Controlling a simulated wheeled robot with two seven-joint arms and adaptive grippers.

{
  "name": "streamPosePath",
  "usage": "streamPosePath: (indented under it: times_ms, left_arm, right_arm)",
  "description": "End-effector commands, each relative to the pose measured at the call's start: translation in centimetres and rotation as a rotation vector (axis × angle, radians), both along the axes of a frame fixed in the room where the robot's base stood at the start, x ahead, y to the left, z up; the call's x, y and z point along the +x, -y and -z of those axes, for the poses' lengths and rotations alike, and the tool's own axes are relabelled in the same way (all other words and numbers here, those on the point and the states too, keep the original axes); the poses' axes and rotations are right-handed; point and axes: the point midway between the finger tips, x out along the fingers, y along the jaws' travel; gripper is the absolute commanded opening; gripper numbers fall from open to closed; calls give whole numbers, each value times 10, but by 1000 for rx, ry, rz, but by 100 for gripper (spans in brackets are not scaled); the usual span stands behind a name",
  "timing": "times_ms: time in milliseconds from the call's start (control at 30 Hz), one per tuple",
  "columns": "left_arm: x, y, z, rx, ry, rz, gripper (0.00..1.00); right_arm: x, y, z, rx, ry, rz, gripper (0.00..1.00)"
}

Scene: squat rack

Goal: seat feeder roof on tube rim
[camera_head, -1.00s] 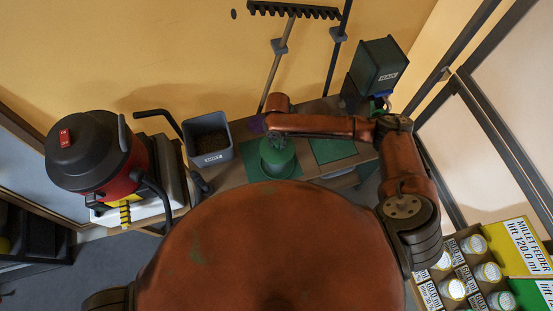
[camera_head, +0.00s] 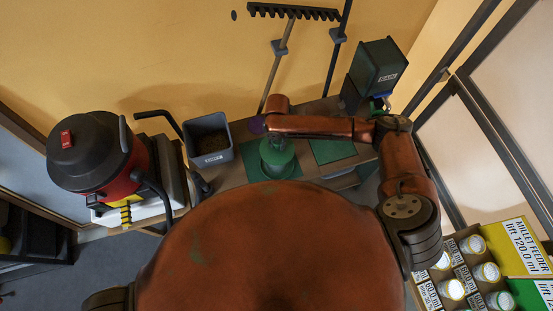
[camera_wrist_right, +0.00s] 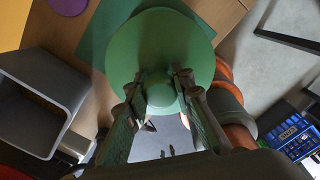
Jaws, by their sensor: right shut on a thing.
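The feeder roof is a round green disc with a knob (camera_wrist_right: 165,50) in the right wrist view. My right gripper (camera_wrist_right: 162,93) is shut on the knob, one finger on each side. In the head view the green roof (camera_head: 278,163) is over the green mat (camera_head: 251,166), below my right gripper (camera_head: 276,141). The tube is not clearly visible; the roof covers what lies beneath it. I cannot tell whether the roof touches a rim. My left gripper is out of view.
Another green mat (camera_head: 333,150) lies to the right. A dark green container (camera_head: 378,66) stands at the back right. A red and black vacuum (camera_head: 95,155) stands at the left.

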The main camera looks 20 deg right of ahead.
Motion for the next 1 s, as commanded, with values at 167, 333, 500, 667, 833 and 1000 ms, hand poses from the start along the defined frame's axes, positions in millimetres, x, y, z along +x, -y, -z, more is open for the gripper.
streamPosePath:
  times_ms: [167,333,500,667,833,1000]
  left_arm:
    - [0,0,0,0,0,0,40]
    - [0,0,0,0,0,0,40]
    - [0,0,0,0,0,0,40]
    - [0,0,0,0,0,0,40]
    - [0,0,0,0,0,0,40]
    - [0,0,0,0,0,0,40]
  right_arm:
    - [0,0,0,0,0,0,0]
    - [0,0,1,0,0,0,0]
    - [0,0,3,1,1,0,0]
    - [0,0,5,1,1,0,0]
    - [0,0,7,1,1,0,0]
    - [0,0,9,1,1,0,23]
